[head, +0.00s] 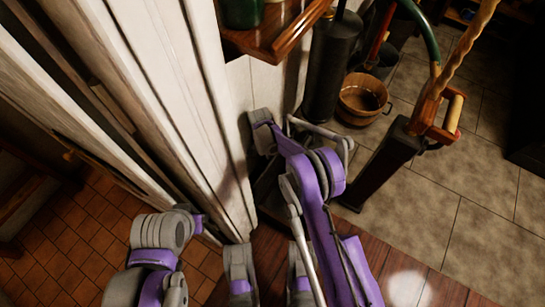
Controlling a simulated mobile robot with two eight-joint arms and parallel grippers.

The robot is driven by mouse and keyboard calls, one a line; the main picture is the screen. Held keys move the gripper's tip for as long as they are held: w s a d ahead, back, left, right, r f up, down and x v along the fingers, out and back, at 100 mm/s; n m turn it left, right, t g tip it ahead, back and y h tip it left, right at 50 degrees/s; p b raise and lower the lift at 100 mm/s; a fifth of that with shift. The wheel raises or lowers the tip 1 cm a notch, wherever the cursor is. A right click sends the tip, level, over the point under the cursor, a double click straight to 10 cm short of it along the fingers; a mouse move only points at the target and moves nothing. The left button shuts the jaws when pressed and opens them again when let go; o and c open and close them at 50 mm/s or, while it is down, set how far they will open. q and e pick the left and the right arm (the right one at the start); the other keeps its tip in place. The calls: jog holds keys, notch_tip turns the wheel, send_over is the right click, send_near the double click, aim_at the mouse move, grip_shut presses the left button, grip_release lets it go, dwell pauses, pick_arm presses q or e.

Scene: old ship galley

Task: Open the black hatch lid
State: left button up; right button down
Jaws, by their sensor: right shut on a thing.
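My right arm reaches up through the middle of the head view, beside the white panelled wall. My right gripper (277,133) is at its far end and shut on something. The held part is small and largely covered by the gripper and arm. A dark surface (268,190) shows low between the wall and my right arm. I cannot tell whether it is the black hatch lid, and no lid shows clearly elsewhere. My left arm is at the lower left, and its gripper is not in view.
A wooden bucket (362,98) and a dark cylinder (329,65) stand behind. A wooden shelf (268,38) juts from the white wall (175,90). Tiled floor (480,215) is clear at right.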

jog(key=shift+w+a, duration=0.25)
jog(key=shift+a, duration=0.25)
jog(key=c, duration=0.8)
grip_release()
jog(key=shift+c, duration=0.2)
jog(key=shift+d, duration=0.1)
notch_tip(320, 180, up, 11)
jog(key=p, duration=0.2)
jog(key=shift+w+a+f, duration=0.15)
jog(key=shift+w+a, duration=0.05)
jog(key=shift+a, duration=0.1)
